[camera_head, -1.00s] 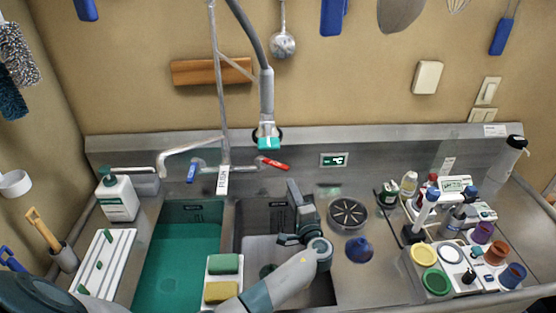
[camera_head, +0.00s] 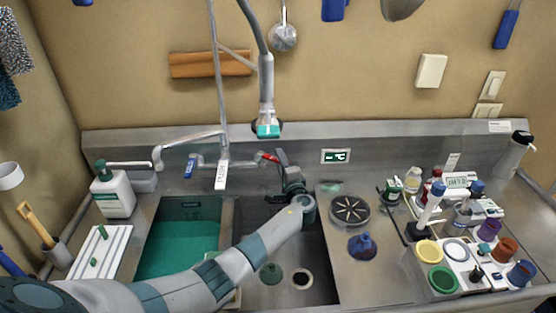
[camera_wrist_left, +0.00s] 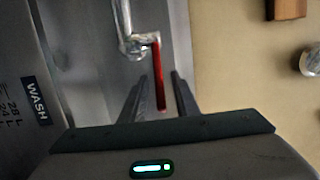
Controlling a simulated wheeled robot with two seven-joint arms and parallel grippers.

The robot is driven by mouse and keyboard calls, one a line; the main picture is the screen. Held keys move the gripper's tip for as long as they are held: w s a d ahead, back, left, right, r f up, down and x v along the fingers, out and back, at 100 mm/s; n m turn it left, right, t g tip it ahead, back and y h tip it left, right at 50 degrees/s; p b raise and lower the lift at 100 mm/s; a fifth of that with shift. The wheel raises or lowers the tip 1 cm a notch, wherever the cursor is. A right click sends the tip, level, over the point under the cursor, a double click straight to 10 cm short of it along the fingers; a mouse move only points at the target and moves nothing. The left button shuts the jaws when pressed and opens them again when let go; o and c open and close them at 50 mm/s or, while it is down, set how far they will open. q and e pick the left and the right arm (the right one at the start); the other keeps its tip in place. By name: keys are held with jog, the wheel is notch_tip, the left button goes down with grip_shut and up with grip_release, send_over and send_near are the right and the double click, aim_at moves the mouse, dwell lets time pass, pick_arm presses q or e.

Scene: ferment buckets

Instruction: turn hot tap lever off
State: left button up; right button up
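The red hot tap lever (camera_head: 266,157) sticks out to the right of the tap body below the spray hose; its outer end is partly hidden by my left gripper (camera_head: 281,158). The wrist view shows the red lever (camera_wrist_left: 160,75) between the two dark fingers of my left gripper (camera_wrist_left: 158,78), with gaps on both sides. The gripper is open and I see no contact with the lever. The blue lever (camera_head: 189,168) is on the tap's left side. My right gripper is not in view.
The sink basins, one with green water (camera_head: 180,250), lie below the tap. The spray head (camera_head: 267,130) hangs just above the red lever. A temperature display (camera_head: 336,156) is on the backsplash.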

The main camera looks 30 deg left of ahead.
pick_arm(q)
jog(key=shift+b+x, duration=0.5)
jog(key=shift+x, duration=1.15)
jog(key=shift+c, duration=0.3)
grip_shut()
jog(key=shift+f, duration=0.1)
